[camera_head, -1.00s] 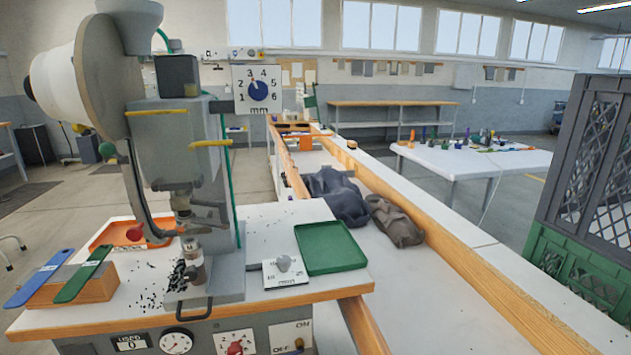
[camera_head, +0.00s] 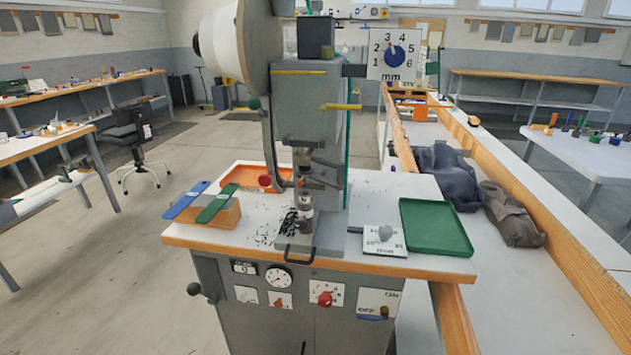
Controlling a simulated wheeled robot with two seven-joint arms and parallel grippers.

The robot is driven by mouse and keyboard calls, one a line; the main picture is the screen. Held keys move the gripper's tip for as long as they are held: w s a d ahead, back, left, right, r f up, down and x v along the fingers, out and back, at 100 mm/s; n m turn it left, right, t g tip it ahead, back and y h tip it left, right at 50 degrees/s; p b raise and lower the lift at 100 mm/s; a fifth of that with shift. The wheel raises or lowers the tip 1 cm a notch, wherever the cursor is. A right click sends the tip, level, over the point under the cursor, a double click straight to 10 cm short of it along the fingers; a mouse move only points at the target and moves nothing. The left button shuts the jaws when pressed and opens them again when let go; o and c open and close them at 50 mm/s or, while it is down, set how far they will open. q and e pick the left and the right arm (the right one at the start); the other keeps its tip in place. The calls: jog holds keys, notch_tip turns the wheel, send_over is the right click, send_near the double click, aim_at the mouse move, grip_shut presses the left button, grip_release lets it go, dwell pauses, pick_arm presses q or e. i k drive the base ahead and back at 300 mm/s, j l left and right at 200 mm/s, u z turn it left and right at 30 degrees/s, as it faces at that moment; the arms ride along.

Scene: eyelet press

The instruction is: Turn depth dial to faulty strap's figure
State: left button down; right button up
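The press (camera_head: 312,100) stands on a white-topped, wood-edged bench. A blue round dial (camera_head: 394,56) sits on a white plate at its upper right, marked 1 to 6 and mm. Its small pointer is up near 3, but the exact setting is too small to read. A dark blue-grey cloth item (camera_head: 447,175) and a brown one (camera_head: 513,215) lie in the channel at right. I cannot make out a strap with a figure. Neither gripper is in view.
The front panel has a red knob (camera_head: 324,299) and a gauge (camera_head: 278,278). The floor at left is mostly clear.

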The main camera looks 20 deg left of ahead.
aim_at(394, 57)
jog(key=u, duration=1.1)
jog(key=i+j+z, duration=0.1)
jog(key=i+j, duration=0.55)
jog(key=j, duration=0.25)
jog(key=z, duration=1.35)
